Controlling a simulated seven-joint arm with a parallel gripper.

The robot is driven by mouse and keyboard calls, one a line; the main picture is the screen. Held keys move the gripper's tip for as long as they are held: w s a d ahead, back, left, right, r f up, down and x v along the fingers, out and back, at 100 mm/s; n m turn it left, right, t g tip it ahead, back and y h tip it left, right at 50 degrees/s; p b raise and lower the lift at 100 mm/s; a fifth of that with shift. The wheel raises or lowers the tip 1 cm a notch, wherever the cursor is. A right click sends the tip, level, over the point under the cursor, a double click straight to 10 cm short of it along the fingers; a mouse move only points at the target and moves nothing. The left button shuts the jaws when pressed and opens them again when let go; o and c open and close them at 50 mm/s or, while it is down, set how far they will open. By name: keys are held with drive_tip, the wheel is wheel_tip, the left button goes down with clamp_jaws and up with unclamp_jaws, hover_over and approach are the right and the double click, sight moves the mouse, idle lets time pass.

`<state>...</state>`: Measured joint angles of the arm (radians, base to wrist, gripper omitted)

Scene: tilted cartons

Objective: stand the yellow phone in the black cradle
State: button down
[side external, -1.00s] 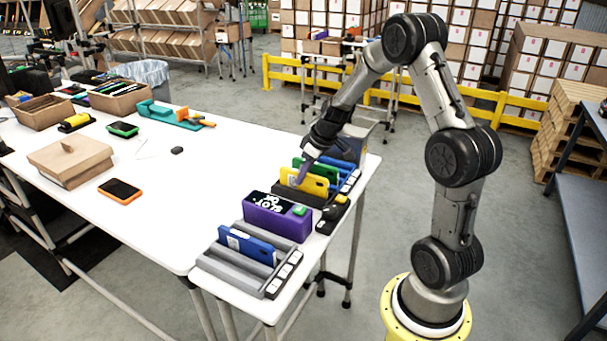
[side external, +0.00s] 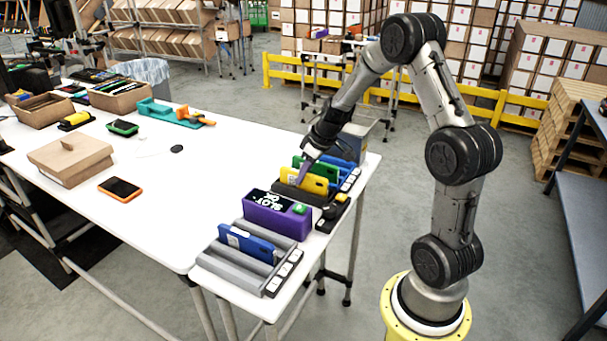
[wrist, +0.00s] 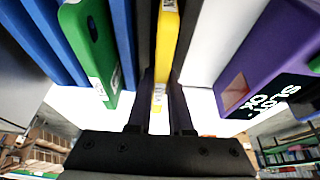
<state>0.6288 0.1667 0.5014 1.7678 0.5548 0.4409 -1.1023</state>
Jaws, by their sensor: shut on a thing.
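The yellow phone (side external: 305,181) is upright on its long edge at the black cradle (side external: 333,211), between the green phone and the purple box in the side view. My gripper (side external: 302,176) is at its far-left end, shut on it. In the wrist view the yellow phone (wrist: 165,40) runs between the two fingers of my gripper (wrist: 160,108), with dark strips of the cradle on both sides. The phone's lower edge is hidden, so I cannot tell how deep it sits.
A purple box (side external: 276,216) with a "SLOT OK" display stands just in front. A grey cradle (side external: 237,267) holds a blue phone (side external: 247,243) nearer the camera. A green phone (side external: 303,165) and blue items stand close behind. The table's middle is mostly clear.

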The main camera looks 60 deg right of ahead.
drive_tip(key=c, duration=0.8)
unclamp_jaws()
drive_tip(key=shift+o, duration=0.2)
drive_tip(key=v, duration=1.4)
drive_tip(key=shift+w, duration=0.1)
wheel_tip(320, 180, up, 7)
